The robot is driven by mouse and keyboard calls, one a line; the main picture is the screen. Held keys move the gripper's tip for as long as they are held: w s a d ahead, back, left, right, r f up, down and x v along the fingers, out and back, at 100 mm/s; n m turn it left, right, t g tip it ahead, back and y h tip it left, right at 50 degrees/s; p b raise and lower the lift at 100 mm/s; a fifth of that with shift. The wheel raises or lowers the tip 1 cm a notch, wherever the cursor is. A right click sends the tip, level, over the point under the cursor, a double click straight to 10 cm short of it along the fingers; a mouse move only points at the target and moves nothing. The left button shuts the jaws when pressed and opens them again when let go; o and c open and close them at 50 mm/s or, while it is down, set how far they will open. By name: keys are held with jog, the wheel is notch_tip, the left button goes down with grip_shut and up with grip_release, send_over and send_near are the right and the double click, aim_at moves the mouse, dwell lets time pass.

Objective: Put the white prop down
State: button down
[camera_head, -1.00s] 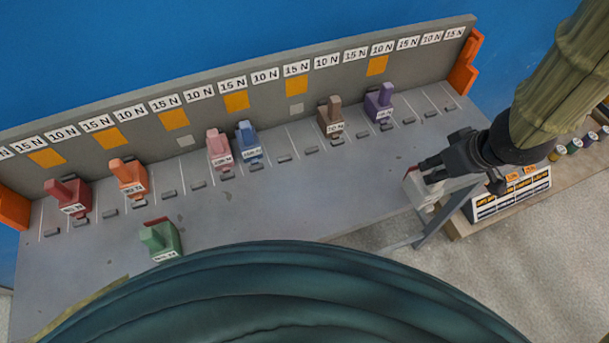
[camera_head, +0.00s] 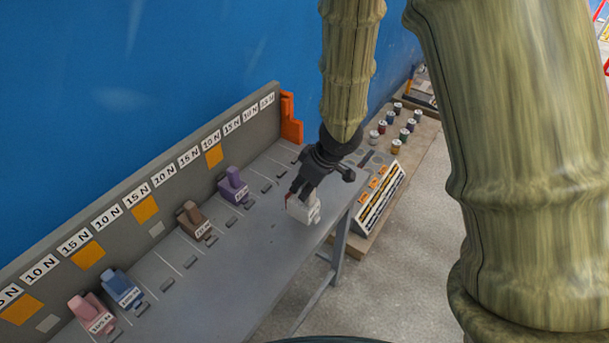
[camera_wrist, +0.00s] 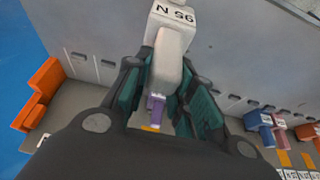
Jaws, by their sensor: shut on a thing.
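The white prop (camera_head: 303,208) is a small block with a narrower upper part and a label on its face. In the wrist view the white prop (camera_wrist: 168,50) sits between the fingers and its label reads "95 N". My gripper (camera_head: 305,188) is shut on its upper part, near the right front edge of the grey bench (camera_head: 225,275). In the wrist view my gripper (camera_wrist: 165,95) has teal pads on both sides of it. I cannot tell whether the prop's base touches the bench.
A purple prop (camera_head: 233,186), a brown prop (camera_head: 193,219), a blue prop (camera_head: 122,288) and a pink prop (camera_head: 91,313) stand along the bench's labelled back panel (camera_head: 165,197). An orange end piece (camera_head: 290,117) closes the panel. A wooden table (camera_head: 398,185) with several small cylinders stands to the right.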

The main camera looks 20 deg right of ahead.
jog(key=w+d+f+p, duration=0.1)
jog(key=w+d+f, duration=0.1)
jog(key=w, duration=0.3)
jog(key=shift+f, duration=0.95)
jog(key=c, duration=1.2)
grip_release()
jog(key=p+v, duration=0.2)
jog(key=v, duration=1)
jog(key=shift+s, duration=0.1)
